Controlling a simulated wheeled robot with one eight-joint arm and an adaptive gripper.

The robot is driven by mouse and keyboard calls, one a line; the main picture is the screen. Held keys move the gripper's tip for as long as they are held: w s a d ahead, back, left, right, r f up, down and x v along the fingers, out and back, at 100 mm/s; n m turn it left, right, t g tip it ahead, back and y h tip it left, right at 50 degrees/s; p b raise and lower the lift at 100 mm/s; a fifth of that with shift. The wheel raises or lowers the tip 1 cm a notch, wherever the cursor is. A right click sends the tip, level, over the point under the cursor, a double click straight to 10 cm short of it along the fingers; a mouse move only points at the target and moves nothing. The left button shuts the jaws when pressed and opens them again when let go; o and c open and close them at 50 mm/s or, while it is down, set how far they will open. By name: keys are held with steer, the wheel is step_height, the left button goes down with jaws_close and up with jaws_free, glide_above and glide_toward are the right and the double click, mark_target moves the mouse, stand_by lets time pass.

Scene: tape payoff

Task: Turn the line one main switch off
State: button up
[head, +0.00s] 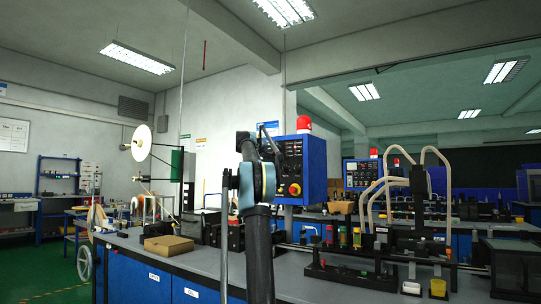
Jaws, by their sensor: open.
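A blue control cabinet (316,165) with a red beacon (304,124) stands at the bench. Its dark front panel carries small buttons and a red rotary switch on a yellow plate (295,189). The switch's exact handle angle is too small to tell. No label reading line one is legible. My arm rises in front of the bench, and its upper part overlaps the left side of the cabinet. My gripper (268,141) appears as dark, thin parts before the panel's upper left, apart from the red switch. It is open, partly hidden by my arm, with nothing seen in it.
A second, similar cabinet (362,174) with a red beacon stands farther back right. A cardboard box (168,245) lies on the grey bench (200,262). Right of my arm are a black fixture with coloured parts (345,268) and pale hoses (390,182). Reels stand left.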

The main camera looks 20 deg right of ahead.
steer(key=shift+w+d, duration=0.15)
steer(key=shift+d, duration=0.05)
steer(key=shift+c, duration=0.6)
steer(key=c, duration=0.9)
steer(key=shift+a, duration=0.15)
steer(key=shift+c, duration=0.2)
